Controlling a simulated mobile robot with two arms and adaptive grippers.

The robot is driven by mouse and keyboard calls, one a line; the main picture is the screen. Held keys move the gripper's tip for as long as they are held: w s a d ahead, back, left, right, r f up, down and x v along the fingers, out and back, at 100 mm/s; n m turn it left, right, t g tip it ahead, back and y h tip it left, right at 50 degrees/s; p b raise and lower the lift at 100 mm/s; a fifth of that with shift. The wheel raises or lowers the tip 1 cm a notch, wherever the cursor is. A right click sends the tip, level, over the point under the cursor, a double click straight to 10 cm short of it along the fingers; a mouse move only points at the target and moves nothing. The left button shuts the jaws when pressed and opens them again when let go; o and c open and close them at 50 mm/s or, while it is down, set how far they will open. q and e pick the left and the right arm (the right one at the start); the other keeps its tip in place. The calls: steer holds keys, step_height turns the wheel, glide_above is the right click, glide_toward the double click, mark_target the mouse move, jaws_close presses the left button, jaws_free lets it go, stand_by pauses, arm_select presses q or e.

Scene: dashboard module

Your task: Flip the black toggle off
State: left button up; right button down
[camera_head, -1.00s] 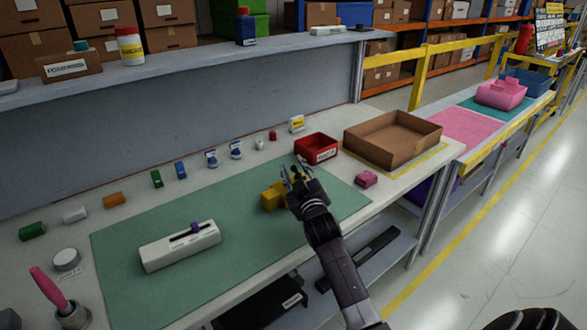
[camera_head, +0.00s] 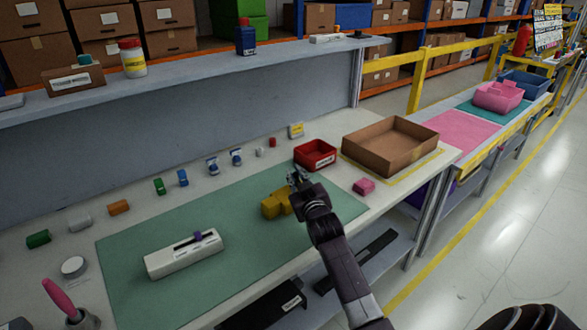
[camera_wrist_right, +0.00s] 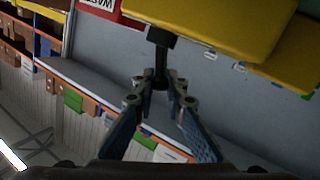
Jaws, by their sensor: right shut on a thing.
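A yellow module (camera_head: 272,207) sits on the green mat (camera_head: 130,285); in the wrist view its yellow body (camera_wrist_right: 235,25) fills the top. The black toggle (camera_wrist_right: 160,40) sticks out of it, with a wider black base and a thin lever. My right gripper (camera_head: 299,178) is at the far right side of the module in the head view, hiding the toggle there. In the wrist view its fingertips (camera_wrist_right: 160,84) are closed together around the lever's end. My left gripper is not in view.
A white slider box (camera_head: 184,256) with a purple knob lies on the mat to the left. A red bin (camera_head: 316,154), a cardboard tray (camera_head: 391,145) and a pink block (camera_head: 363,187) are to the right. Several small parts line the back of the table.

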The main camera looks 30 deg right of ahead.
steer(key=d+m+p, duration=0.1)
steer(key=p, duration=0.2)
steer(key=d+m+g+y+p, duration=0.1)
steer(key=m+p, duration=0.1)
steer(key=p, duration=0.1)
steer(key=shift+w+d+r+y, duration=0.1)
steer(key=shift+d+r+y, duration=0.05)
steer(key=shift+r+y, duration=0.2)
steer(key=shift+d+m+g, duration=0.2)
steer(key=shift+m+g, duration=0.1)
steer(key=shift+m, duration=0.3)
steer(key=shift+d+f+m+y+p, duration=0.2)
steer(key=shift+d+m+y+p, duration=0.1)
steer(key=shift+m+y+p, duration=0.2)
steer(key=shift+w+d+f+m+g+y, duration=0.1)
steer(key=shift+d+f+m+g+y, duration=0.35)
steer(key=shift+m+y, duration=0.35)
steer(key=c, duration=1.9)
jaws_free()
steer(key=shift+d, duration=0.1)
